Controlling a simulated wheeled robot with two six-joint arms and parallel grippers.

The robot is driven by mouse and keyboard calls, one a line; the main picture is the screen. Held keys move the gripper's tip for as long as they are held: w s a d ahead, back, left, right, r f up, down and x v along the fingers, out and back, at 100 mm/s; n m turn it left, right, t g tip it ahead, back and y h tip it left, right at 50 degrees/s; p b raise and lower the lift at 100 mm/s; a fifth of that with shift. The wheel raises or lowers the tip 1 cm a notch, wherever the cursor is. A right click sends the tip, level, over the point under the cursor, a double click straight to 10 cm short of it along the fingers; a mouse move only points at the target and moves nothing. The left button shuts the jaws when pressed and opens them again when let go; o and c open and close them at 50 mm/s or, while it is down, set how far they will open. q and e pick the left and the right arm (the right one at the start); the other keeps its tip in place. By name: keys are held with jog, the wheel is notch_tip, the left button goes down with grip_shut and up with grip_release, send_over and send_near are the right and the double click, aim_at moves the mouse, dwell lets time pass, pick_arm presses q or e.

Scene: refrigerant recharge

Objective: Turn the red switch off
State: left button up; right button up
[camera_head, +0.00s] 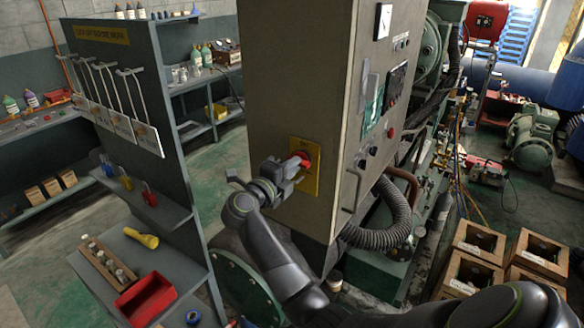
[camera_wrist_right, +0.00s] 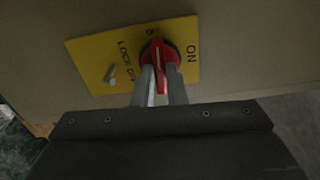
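The red switch (camera_head: 302,158) sits on a yellow plate (camera_head: 308,181) on the side of the tall grey-brown cabinet (camera_head: 290,75). In the right wrist view, the red switch handle (camera_wrist_right: 159,62) stands between my right gripper's (camera_wrist_right: 160,88) two fingers, which close in on both sides of it. The handle runs roughly up and down there. "ON" is printed to its right, and partly hidden lettering lies above its upper end. "LOCK OUT" lettering and a small metal peg (camera_wrist_right: 111,75) are on the left. In the head view, my right gripper (camera_head: 292,166) reaches the switch. My left gripper is not in view.
A grey shelf panel (camera_head: 110,75) with hanging tools stands left of the cabinet. Its shelves hold padlocks, a yellow flashlight (camera_head: 141,237) and a red bin (camera_head: 146,298). Hoses (camera_head: 385,225) and machinery crowd the right. Wooden boxes (camera_head: 478,240) stand at lower right.

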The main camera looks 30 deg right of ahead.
jog(key=o, duration=0.4)
jog(key=shift+a, duration=0.15)
jog(key=v, duration=0.9)
dwell(0.4)
